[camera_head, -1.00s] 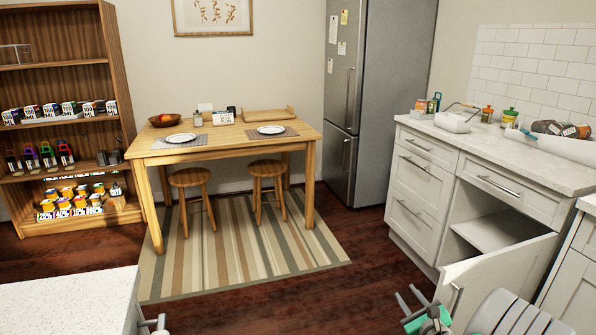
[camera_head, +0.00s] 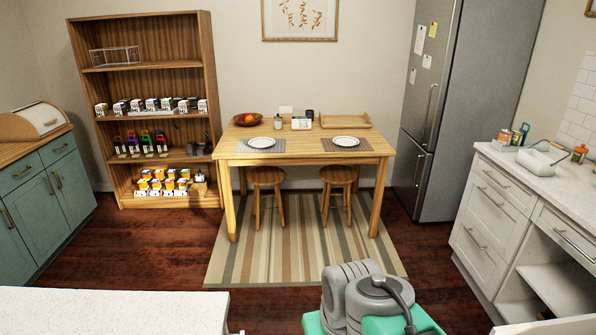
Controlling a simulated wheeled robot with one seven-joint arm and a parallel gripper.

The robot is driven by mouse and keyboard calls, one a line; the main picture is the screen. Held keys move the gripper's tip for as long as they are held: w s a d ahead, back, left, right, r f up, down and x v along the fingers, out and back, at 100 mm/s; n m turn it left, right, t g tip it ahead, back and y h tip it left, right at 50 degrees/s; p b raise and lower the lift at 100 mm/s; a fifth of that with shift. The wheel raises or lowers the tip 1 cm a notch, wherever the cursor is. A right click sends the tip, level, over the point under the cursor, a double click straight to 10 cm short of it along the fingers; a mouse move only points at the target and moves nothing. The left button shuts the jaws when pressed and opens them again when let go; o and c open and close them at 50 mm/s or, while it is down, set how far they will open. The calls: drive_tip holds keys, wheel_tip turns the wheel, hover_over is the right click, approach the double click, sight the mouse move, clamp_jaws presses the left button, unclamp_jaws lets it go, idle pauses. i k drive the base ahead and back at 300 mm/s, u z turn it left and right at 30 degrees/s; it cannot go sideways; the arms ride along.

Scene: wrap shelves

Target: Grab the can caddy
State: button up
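A white carrier with a thin raised handle (camera_head: 541,158) stands on the white counter at the right. A clear wire-edged rack (camera_head: 115,56) sits on the top shelf of the wooden bookcase at the left. I cannot tell for certain which of these is the can caddy. Both are well away from my arm, and nothing of mine touches them. My grey and teal arm shows at the bottom centre, but my gripper's fingers are not in the frame.
A wooden dining table (camera_head: 300,146) with two stools stands on a striped rug (camera_head: 292,250). The bookcase (camera_head: 206,85) holds several cartons. A pale countertop (camera_head: 110,310) is at the lower left. An open cabinet (camera_head: 557,288) is at the lower right. Dark floor (camera_head: 130,240) is clear left of the rug.

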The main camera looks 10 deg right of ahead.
sight(533, 160)
drive_tip(key=k, duration=0.95)
drive_tip(key=z, duration=1.15)
drive_tip(key=i, duration=0.65)
drive_tip(key=z, duration=0.7)
